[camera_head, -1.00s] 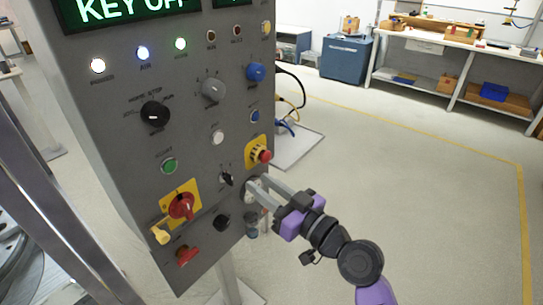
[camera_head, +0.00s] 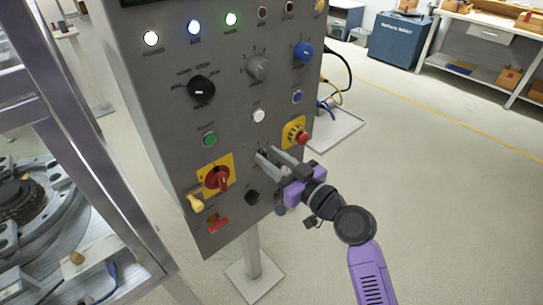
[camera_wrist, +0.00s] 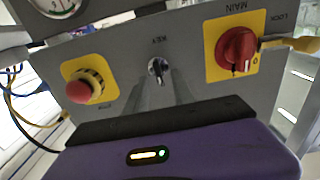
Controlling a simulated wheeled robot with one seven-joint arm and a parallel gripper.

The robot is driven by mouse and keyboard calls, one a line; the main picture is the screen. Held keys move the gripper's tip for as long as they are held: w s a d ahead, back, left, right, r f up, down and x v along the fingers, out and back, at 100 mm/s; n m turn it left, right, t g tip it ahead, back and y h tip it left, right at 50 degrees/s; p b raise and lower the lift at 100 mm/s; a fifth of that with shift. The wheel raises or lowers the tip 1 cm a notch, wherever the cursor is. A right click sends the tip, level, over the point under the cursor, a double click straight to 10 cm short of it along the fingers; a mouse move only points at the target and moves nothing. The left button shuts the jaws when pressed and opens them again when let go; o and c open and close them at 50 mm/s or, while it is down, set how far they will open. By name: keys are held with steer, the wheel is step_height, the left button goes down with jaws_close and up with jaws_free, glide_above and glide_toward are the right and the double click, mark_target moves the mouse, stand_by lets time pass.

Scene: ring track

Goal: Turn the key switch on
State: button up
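The key switch (camera_wrist: 158,70), a small silver and black knob marked KEY, sits on the grey panel in the wrist view, between the red emergency stop and the red main switch. In the head view it is mostly hidden by my gripper (camera_head: 266,155). My gripper's two grey fingers are apart and point at the panel, with their tips close to the key switch. I cannot tell whether they touch it. Nothing is held between them.
The emergency stop (camera_head: 302,138) is just right of my gripper. The main switch (camera_head: 217,178), with a yellow padlock (camera_head: 195,203), is to the left. A black knob (camera_head: 252,197) is below. A metal frame (camera_head: 95,130) stands left of the panel. Open floor lies right.

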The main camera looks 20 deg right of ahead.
steer(key=shift+c, duration=0.2)
jaws_close()
steer(key=shift+m, duration=0.3)
steer(key=m, duration=0.5)
steer(key=shift+w+d+f+m, duration=0.15)
steer(key=shift+d+m, duration=0.15)
steer(key=m, duration=0.5)
steer(key=shift+d+f+m+p, duration=0.2)
steer(key=shift+d+m+p, duration=0.1)
steer(key=shift+p, duration=0.1)
steer(key=shift+o, duration=0.2)
jaws_free()
